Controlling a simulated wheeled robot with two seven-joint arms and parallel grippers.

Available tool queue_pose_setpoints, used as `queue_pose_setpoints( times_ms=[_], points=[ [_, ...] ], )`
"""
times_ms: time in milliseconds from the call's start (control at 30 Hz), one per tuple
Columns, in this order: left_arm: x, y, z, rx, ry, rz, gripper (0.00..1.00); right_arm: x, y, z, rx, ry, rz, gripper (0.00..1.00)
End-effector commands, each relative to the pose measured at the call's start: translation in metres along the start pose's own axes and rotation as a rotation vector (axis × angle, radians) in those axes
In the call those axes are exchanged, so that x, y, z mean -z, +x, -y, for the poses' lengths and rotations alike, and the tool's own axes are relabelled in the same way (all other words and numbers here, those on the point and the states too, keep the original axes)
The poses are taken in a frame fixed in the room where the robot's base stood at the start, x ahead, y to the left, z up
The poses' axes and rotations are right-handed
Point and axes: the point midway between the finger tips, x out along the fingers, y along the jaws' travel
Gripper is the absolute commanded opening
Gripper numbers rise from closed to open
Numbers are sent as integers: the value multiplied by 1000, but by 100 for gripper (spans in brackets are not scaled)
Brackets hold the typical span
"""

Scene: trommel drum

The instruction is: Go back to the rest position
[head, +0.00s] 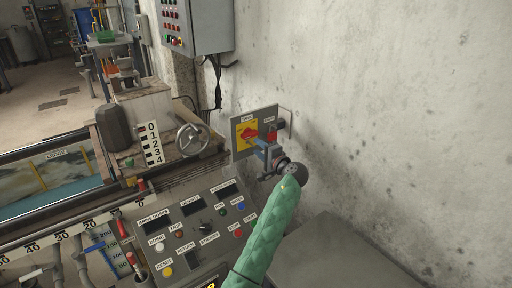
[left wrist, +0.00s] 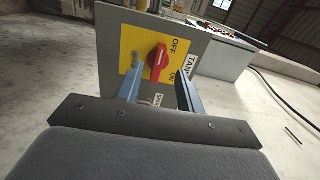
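A grey switch panel (head: 240,152) with a yellow plate stands out by the wall in the head view. Its red rotary knob (left wrist: 157,63) sits between OFF and ON lettering in the left wrist view; I cannot tell which setting it points to. My left gripper (left wrist: 160,72) is open, with its two blue fingers spread either side of the knob and a gap showing at each side. In the head view the left gripper (head: 264,148) is in front of the panel, at the end of my green-sleeved arm, and partly covers it. My right gripper is not in view.
A control console (head: 195,228) with buttons and displays stands below the panel. A handwheel (head: 192,139) is left of it, and a grey electrical box (head: 198,22) hangs above. The concrete wall (head: 400,110) is close on the right. A flat grey top (head: 335,258) lies below.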

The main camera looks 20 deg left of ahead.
Motion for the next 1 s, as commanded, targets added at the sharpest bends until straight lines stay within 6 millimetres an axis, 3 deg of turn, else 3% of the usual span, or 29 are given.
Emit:
queue_pose_setpoints(
  times_ms=[367, 567, 767, 1000],
  points=[
    [0, -1, 0, 0, -19, 0, 37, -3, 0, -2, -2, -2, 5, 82],
    [-4, -1, -12, -61, -127, 25, 37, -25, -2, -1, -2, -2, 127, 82],
    [-7, -11, -15, -236, -342, 20, 37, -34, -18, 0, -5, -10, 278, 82],
    [-11, -39, 10, -474, -624, -28, 37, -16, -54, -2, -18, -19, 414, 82]
  ],
)
